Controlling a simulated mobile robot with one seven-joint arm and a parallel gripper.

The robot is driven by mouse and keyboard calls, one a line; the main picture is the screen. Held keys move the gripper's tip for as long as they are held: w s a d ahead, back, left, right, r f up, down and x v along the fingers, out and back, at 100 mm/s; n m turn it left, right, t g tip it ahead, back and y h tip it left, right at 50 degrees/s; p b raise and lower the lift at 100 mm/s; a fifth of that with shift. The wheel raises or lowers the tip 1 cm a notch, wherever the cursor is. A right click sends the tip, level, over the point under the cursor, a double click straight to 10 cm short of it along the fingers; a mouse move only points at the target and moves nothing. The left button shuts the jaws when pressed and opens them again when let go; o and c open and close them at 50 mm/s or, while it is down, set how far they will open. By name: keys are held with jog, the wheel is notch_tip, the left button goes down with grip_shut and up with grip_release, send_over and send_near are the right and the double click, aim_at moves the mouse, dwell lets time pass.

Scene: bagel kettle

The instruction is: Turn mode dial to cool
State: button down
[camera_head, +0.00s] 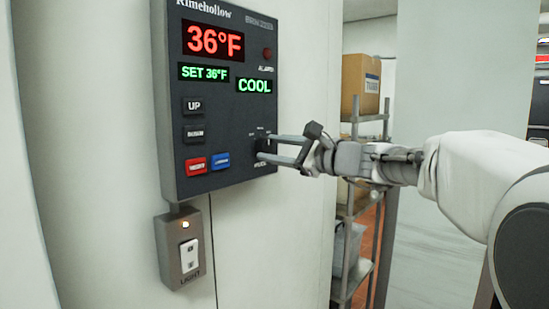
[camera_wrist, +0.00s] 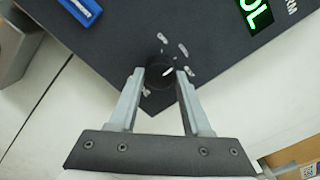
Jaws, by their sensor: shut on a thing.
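The mode dial (camera_wrist: 160,72) is a black round knob near a corner of the dark control panel (camera_head: 225,110), with small white marks around it. In the head view the dial (camera_head: 262,146) is at the panel's lower right, partly hidden by the fingers. My gripper (camera_head: 268,147) is shut on the dial, one finger on each side; it also shows in the wrist view (camera_wrist: 160,76). The panel display (camera_head: 254,86) reads COOL in green. A red readout (camera_head: 213,41) shows 36°F, and a green line (camera_head: 204,73) shows SET 36°F.
UP (camera_head: 193,105), red (camera_head: 195,164) and blue (camera_head: 220,160) buttons sit left of the dial. A light switch (camera_head: 189,254) is below the panel. A shelf rack (camera_head: 352,215) with a cardboard box (camera_head: 361,84) stands behind my gripper. Open room lies right of the panel.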

dwell(0.4)
jog(key=shift+c, duration=1.8)
grip_release()
jog(key=v, duration=1.7)
jog(key=shift+d+b, duration=0.2)
jog(key=shift+b, duration=0.15)
jog(key=shift+s+a+f, duration=0.1)
jog(key=shift+s, duration=0.1)
jog(key=s+a+f+n+g+h+p, duration=0.25)
jog(key=s+a+f+n, duration=0.2)
jog(key=s+f, duration=0.25)
jog(key=s+d+f+n+g+h+p, duration=0.1)
jog(key=s+d+f+n+h, duration=0.2)
jog(key=s+f+n+h, duration=0.3)
jog(key=s+d+f+n+g+h+p, duration=0.2)
jog(key=s+d+f+n+h, duration=0.2)
jog(key=s, duration=0.5)
notch_tip(320, 180, down, 4)
jog(key=shift+s+d+r+n+h, duration=0.2)
jog(key=shift+s+n+h, duration=0.1)
jog(key=shift+n+h, duration=0.7)
